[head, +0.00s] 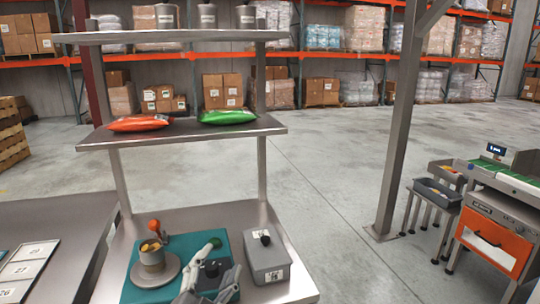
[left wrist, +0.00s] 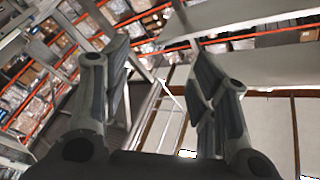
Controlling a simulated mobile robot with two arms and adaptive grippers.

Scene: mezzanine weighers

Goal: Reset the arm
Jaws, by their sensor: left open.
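My left gripper (head: 222,262) is low in the head view, above the lower deck of the grey shelf stand (head: 296,284). It is in front of a teal mat (head: 137,290) and left of a grey lidded box (head: 267,262). In the left wrist view its two fingers (left wrist: 160,68) stand wide apart with nothing between them. Whether the gripper touches the mat cannot be told. My right gripper is not in view.
Orange (head: 141,123) and green (head: 228,116) bags lie on the middle shelf. A grey post (head: 396,130) stands to the right. Open floor lies behind.

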